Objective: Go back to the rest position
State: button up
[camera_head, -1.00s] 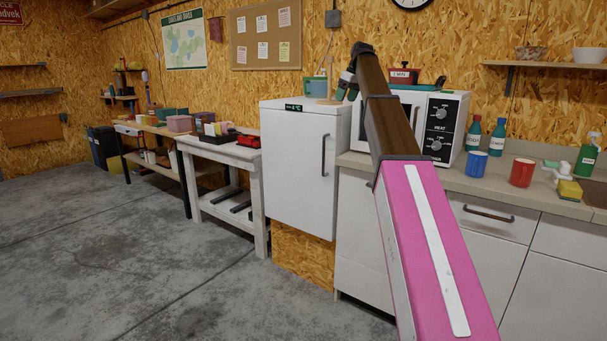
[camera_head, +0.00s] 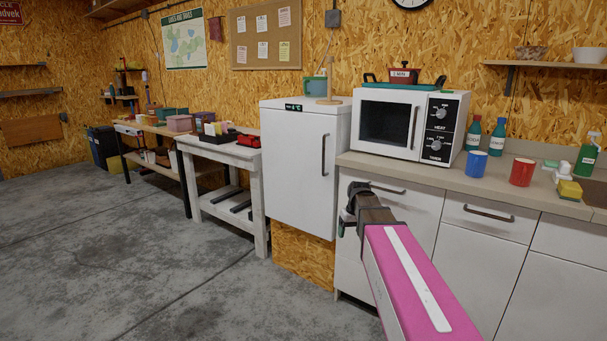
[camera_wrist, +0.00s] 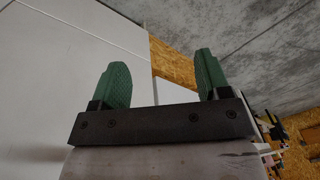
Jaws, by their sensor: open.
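My gripper (camera_wrist: 162,82) shows in the wrist view with its two green fingers apart and nothing between them. In the head view my gripper (camera_head: 345,222) is small and partly hidden behind my wrist. It is in front of the white cabinet fronts, lower than the countertop and near the right edge of the white fridge.
A counter (camera_head: 400,169) bears a microwave (camera_head: 405,122), a blue mug (camera_head: 476,164), a red mug (camera_head: 522,173) and bottles. A white workbench (camera_head: 225,152) stands further left. The concrete floor (camera_head: 130,270) is clear.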

jog(key=s+f+m, duration=0.1)
jog(key=s+f, duration=0.3)
jog(key=s, duration=0.2)
jog(key=s+f, duration=0.5)
jog(key=s, duration=0.2)
jog(key=s+d+f+m+h, duration=0.1)
jog(key=s+f, duration=0.4)
jog(key=s, duration=0.1)
jog(key=shift+s+m+g, duration=0.3)
jog(key=shift+s+g, duration=0.1)
